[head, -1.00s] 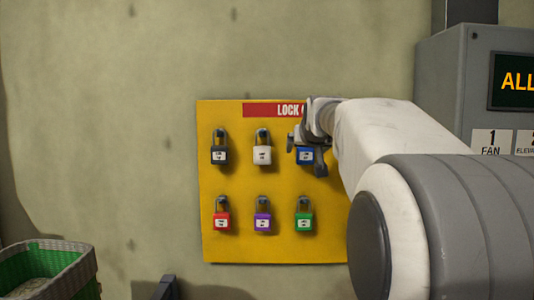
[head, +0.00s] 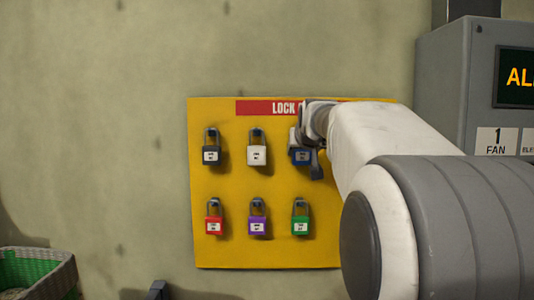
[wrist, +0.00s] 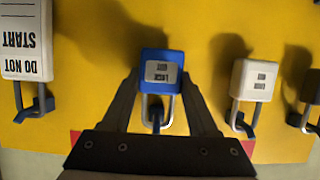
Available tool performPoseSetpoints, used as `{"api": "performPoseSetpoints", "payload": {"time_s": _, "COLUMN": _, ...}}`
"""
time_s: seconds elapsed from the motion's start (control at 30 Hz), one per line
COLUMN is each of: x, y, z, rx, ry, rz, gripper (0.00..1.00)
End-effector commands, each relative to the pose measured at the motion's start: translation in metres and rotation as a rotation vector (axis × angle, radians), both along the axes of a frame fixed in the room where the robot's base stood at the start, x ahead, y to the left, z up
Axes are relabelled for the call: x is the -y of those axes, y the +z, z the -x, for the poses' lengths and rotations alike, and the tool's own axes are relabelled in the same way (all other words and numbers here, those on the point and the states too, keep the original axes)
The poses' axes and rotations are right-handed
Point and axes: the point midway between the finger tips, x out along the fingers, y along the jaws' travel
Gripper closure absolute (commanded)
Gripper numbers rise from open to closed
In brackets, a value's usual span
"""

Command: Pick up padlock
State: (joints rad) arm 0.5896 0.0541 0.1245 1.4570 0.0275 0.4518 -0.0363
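The blue padlock (head: 301,156) hangs by its shackle on a hook in the upper row of the yellow lock board (head: 226,182). It shows upside down in the wrist view (wrist: 162,66), with a white label on its body. My gripper (head: 305,153) is at the board. In the wrist view my gripper's fingers (wrist: 161,84) are open, one on each side of the blue padlock. The fingertips are close to its sides; contact cannot be told. My gripper and arm partly hide the padlock and the board's right part in the head view.
Black (head: 211,154) and white (head: 257,154) padlocks hang left of the blue one. Red (head: 214,225), purple (head: 257,225) and green (head: 300,225) padlocks hang below. A "DO NOT START" tag (wrist: 22,40) hangs nearby. A grey control box (head: 455,85) stands right, a basket (head: 45,275) lower left.

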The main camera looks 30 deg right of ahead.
Motion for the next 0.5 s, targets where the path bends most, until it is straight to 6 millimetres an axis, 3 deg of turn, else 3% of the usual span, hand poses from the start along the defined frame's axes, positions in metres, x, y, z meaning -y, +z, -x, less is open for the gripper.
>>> {"api": "performPoseSetpoints", "payload": {"time_s": 0.03, "x": 0.0000, "y": 0.0001, "z": 0.0000, "rx": 0.000, "ry": 0.000, "rz": 0.000, "gripper": 0.64}}
{"api": "performPoseSetpoints", "payload": {"time_s": 0.23, "x": 0.0000, "y": 0.0002, "z": 0.0000, "rx": 0.001, "ry": 0.000, "rz": 0.000, "gripper": 1.00}}
{"api": "performPoseSetpoints", "payload": {"time_s": 0.5, "x": 0.0000, "y": 0.0012, "z": 0.0000, "rx": 0.002, "ry": 0.000, "rz": 0.001, "gripper": 1.00}}
